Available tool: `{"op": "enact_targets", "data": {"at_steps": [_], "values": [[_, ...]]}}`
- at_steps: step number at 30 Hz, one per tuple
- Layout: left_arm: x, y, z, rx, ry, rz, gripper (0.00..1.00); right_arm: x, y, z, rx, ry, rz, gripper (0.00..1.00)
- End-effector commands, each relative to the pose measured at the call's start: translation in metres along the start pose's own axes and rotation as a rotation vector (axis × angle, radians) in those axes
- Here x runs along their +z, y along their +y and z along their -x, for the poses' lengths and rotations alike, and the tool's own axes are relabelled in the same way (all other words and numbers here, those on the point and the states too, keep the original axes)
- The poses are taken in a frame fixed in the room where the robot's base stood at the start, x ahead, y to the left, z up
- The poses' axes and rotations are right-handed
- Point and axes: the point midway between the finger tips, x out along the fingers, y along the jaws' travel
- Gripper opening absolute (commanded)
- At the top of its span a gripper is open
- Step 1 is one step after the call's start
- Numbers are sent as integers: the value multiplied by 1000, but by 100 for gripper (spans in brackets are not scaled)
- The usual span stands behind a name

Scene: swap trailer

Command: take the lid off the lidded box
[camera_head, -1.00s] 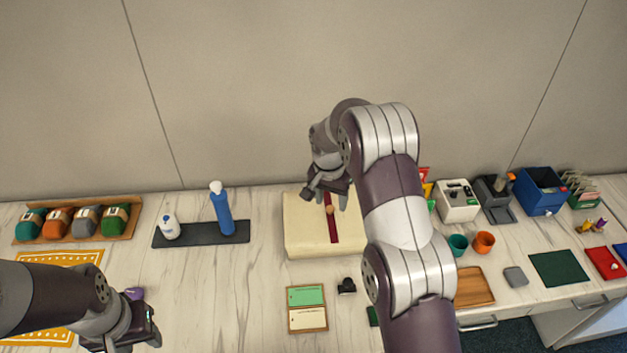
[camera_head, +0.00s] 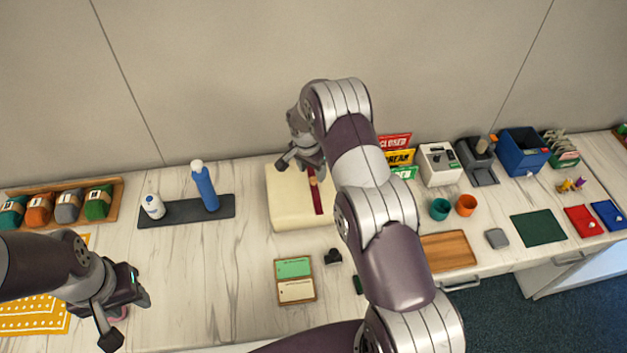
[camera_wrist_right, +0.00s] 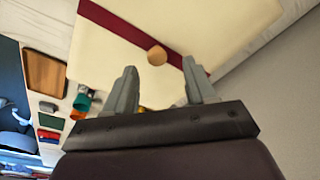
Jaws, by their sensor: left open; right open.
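The lidded box (camera_head: 288,208) is cream with a dark red band across its top. It stands on the table near the wall. A round wooden knob (camera_wrist_right: 157,55) sits on the band in the right wrist view. My right gripper (camera_head: 300,166) is over the far part of the box, open and empty. In the right wrist view its fingers (camera_wrist_right: 158,85) are apart, with the knob showing beyond and between them. I cannot tell how high the fingers are above the lid. My left gripper (camera_head: 126,322) is open and empty over the table's left front, far from the box.
A dark mat (camera_head: 222,208) with a blue bottle (camera_head: 206,189) and a white bottle (camera_head: 153,207) lies left of the box. A green-and-cream card tray (camera_head: 295,280) lies in front. Cups, a wooden tray (camera_head: 447,251) and signs (camera_head: 398,157) are right. Table between mat and front is clear.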

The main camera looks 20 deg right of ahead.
Motion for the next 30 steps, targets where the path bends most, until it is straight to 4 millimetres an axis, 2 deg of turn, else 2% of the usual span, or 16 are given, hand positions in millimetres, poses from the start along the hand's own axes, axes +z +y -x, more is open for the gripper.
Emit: {"op": "enact_targets", "data": {"at_steps": [1, 2, 6, 13, 14, 18, 19, 30], "values": [[-2, 0, 16, 0, 1, 0, 43, 0, 2, -2, 5, -3, 1, 55], [-2, 0, 20, 0, 1, 0, 43, 0, 2, -7, 4, -2, 1, 55], [-3, 0, 23, 0, 1, 0, 43, 0, 1, -30, 0, 0, 0, 55], [-2, 0, 21, 0, 0, 0, 43, 1, 1, -36, -1, 0, 0, 55], [-2, 0, 21, 0, 0, 0, 43, 1, 1, -36, -1, 0, 0, 49], [-2, 0, 21, 0, 0, 0, 43, 1, 1, -36, -1, 0, 0, 3], [-2, 0, 21, 0, 0, 0, 43, 1, 1, -36, -1, 0, 0, 0], [-2, 0, 17, 0, 1, 0, 43, 0, 0, -31, -3, 2, 0, 0]]}}
